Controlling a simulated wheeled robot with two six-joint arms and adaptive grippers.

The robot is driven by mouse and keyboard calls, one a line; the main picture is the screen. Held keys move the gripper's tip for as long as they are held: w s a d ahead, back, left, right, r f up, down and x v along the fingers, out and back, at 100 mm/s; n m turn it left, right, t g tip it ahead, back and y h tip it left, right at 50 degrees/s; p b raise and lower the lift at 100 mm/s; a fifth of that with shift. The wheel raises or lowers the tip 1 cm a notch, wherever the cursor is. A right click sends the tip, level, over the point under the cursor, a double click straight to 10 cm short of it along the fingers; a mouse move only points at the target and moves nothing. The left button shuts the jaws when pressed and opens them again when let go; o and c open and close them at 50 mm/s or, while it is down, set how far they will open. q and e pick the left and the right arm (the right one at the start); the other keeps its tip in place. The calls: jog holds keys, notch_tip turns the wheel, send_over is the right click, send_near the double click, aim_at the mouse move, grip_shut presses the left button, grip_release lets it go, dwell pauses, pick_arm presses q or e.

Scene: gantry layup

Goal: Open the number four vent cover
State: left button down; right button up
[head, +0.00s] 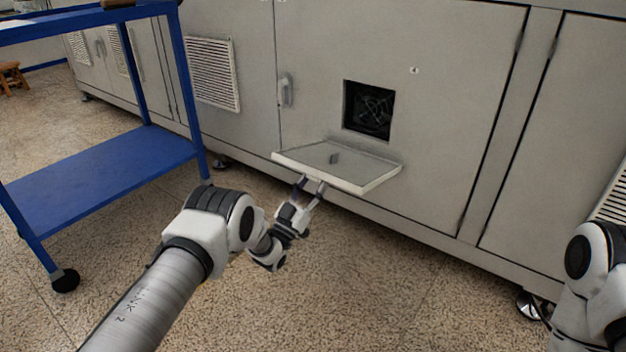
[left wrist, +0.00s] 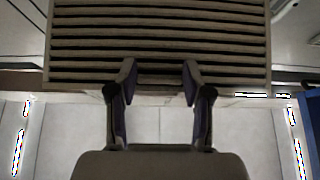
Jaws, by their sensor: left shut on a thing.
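The number four vent cover (head: 362,167) is swung down on its lower edge and sticks out from the grey cabinet door, roughly level. Above it the square opening (head: 368,108) is uncovered and shows a dark fan. A small "4" label (head: 414,70) is to the upper right of the opening. My left gripper (head: 313,183) is at the cover's outer edge, shut on it from the front. In the left wrist view the cover's slatted face (left wrist: 160,40) fills the top, with the fingertips (left wrist: 158,76) at its rim. My right gripper is out of view.
A blue cart (head: 95,180) stands at the left. A closed slatted vent cover (head: 212,73) is on the neighbouring panel, with a door handle (head: 286,90) to its right. Another slatted cover (head: 611,200) is at the right edge. The floor below the cover is clear.

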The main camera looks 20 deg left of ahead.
pick_arm(q)
jog(key=shift+t+h, duration=0.3)
jog(key=shift+t, duration=0.4)
jog(key=shift+f+b, duration=2.15)
jog(key=shift+f, duration=0.55)
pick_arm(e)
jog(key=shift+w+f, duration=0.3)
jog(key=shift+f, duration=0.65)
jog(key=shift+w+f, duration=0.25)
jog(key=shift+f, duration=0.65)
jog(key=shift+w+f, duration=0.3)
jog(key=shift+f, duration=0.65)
pick_arm(q)
jog(key=shift+w, duration=0.1)
jog(key=shift+c, duration=2.4)
grip_release()
jog(key=shift+d, duration=0.1)
jog(key=v, duration=0.7)
jog(key=shift+f, duration=0.2)
jog(key=shift+r, duration=0.1)
